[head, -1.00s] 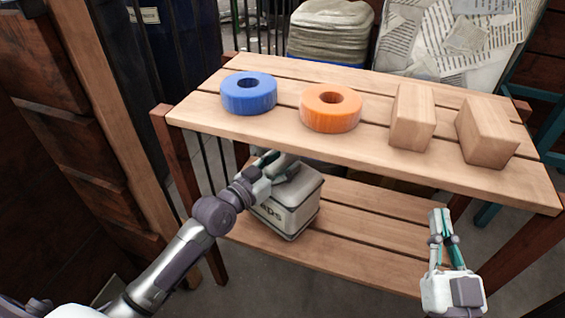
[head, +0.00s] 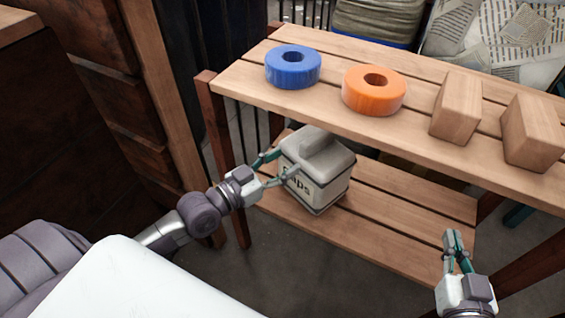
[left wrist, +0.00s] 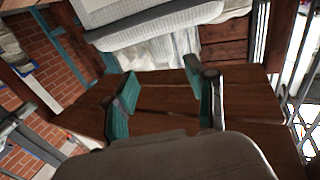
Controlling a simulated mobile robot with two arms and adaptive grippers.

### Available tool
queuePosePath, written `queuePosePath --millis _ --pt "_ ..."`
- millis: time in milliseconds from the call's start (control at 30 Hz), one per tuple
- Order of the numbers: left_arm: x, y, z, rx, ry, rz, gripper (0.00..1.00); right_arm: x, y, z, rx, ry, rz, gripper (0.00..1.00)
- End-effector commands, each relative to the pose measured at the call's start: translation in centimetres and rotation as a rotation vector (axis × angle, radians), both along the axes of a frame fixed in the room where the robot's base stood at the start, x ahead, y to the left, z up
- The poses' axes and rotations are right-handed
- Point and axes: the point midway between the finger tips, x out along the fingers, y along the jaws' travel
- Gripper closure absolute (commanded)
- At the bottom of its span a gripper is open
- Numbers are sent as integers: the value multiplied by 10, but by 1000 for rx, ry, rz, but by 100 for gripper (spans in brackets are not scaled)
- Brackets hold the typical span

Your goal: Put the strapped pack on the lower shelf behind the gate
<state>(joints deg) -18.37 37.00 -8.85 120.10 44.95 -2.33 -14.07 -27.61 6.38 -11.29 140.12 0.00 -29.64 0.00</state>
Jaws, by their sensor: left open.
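The pack is a pale grey box (head: 322,190) with a raised handle-like top and dark lettering on its front. It stands upright on the left part of the lower shelf (head: 405,225). My left gripper (head: 284,163) is open at the pack's left side, its fingers pointing at it; whether they touch cannot be told. In the left wrist view my left gripper (left wrist: 162,100) shows its teal fingers spread, with nothing visible between them. My right gripper (head: 454,238) is at the lower shelf's right front; its fingers are close together and too small to judge.
The upper shelf (head: 330,120) overhangs the pack and holds a blue ring (head: 293,68), an orange ring (head: 374,91) and two wooden blocks (head: 456,108) (head: 532,133). A wooden post (head: 220,150) stands left of the pack. The lower shelf right of the pack is clear.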

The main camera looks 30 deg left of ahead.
Motion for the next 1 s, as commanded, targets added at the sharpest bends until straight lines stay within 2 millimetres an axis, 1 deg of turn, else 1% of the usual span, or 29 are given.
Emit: queuePosePath --millis 100,200,267,300,400,500,1000 --pt "-21 -37 1 -6 21 -13 44 0 0 -1 -1 6 -1 100" --pt "-38 -67 10 9 50 17 44 0 0 -1 -1 6 -1 100" --pt "-46 -75 17 19 69 58 44 0 0 -1 -1 6 -1 100" --pt "-49 -78 22 23 83 89 44 0 0 -1 -1 5 -1 100" --pt "-56 -76 31 33 112 163 44 0 0 -1 -1 5 -1 100" --pt "-59 -72 34 41 127 202 44 0 0 -1 -1 5 -1 100" --pt "-58 -72 33 47 132 205 44 0 0 -1 -1 7 1 100"
